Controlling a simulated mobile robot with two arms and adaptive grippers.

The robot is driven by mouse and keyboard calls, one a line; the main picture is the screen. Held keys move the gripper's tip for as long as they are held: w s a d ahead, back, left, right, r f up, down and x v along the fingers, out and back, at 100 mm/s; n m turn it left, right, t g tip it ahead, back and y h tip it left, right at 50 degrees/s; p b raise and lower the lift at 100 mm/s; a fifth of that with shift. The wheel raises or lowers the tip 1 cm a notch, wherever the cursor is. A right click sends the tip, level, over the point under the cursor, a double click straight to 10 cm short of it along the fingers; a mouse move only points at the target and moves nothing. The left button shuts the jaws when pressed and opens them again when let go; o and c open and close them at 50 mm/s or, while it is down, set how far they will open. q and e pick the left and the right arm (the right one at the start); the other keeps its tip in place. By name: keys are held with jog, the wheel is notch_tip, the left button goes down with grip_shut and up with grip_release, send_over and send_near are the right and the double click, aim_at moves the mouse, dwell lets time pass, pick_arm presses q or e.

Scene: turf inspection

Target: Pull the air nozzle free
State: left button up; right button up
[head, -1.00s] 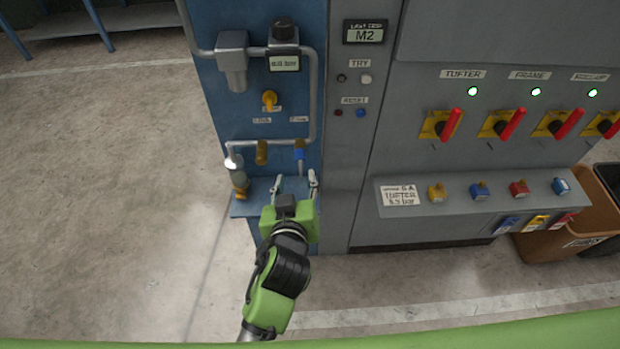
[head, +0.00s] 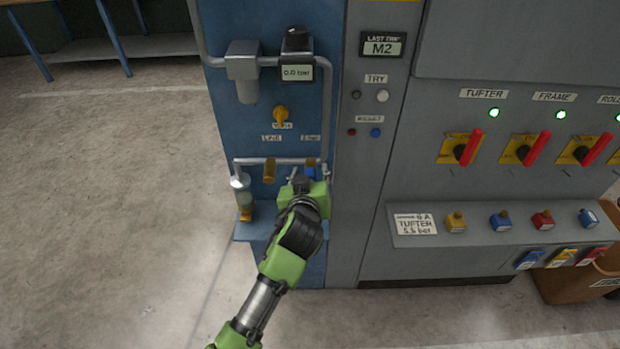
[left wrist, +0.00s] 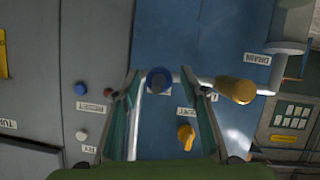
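Two short fittings hang from the horizontal pipe on the blue panel: a blue one (head: 311,164) and a brass-yellow one (head: 268,171). The blue one looks like the air nozzle, though no label on it is readable. My left gripper (head: 309,173) is at the blue fitting and partly covers it in the head view. In the left wrist view, the blue fitting (left wrist: 158,80) lies between the two spread fingers, with gaps on both sides. The brass fitting (left wrist: 236,90) is outside the fingers, to the right. My right gripper is not in view.
A clear bowl with a yellow base (head: 245,205) hangs left of the fittings, above a blue ledge (head: 255,233). A yellow valve knob (head: 281,114) and a gauge reading 0.0 bar (head: 297,73) are above. The grey cabinet (head: 365,190) stands right; open floor lies left.

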pick_arm(q)
jog(key=shift+w+f, duration=0.1)
jog(key=shift+w, duration=0.1)
grip_shut()
grip_release()
jog(key=shift+s, duration=0.15)
jog(key=shift+s+r+p, duration=0.25)
jog(key=shift+r+p, duration=0.05)
jog(key=shift+p, duration=0.1)
jog(key=p+v, duration=0.6)
jog(key=v, duration=0.7)
